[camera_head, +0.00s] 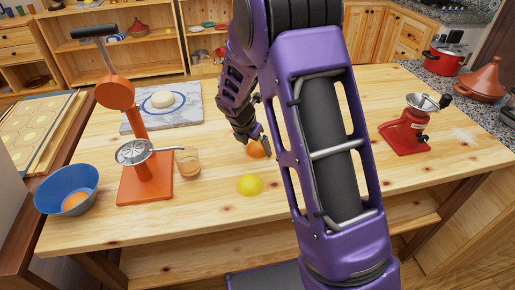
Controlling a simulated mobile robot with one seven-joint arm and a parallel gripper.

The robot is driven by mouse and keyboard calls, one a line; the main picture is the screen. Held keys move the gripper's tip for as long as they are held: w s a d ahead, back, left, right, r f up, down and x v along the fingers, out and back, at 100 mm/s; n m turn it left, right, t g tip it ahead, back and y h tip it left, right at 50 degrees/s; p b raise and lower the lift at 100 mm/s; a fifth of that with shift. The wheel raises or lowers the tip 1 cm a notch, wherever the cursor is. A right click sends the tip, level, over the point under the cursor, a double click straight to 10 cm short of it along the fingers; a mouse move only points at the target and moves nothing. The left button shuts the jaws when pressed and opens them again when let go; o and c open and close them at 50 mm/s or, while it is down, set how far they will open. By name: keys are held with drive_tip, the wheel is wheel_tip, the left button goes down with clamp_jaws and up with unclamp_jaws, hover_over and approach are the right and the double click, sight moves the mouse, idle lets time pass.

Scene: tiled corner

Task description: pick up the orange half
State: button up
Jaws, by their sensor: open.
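A round orange fruit piece (256,150) lies on the wooden table, partly hidden by my purple arm; I cannot tell from this angle if it is a half. My gripper (256,136) is just above and beside it, fingers pointing down. The gripper is open, with nothing visibly held; whether the fingers touch the fruit is unclear. Another orange piece (75,201) sits in the blue bowl (58,181) at the left.
A yellow lemon-like fruit (250,185) lies nearer the front. An orange citrus press (143,185) and a small glass (188,162) stand left. Dough (162,99) rests on a marble board (187,118). A red grinder (407,132) stands right. The front-middle table is mostly clear.

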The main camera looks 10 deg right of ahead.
drive_tip(key=c, duration=1.2)
drive_tip(key=shift+o, duration=0.2)
drive_tip(key=shift+r, duration=0.1)
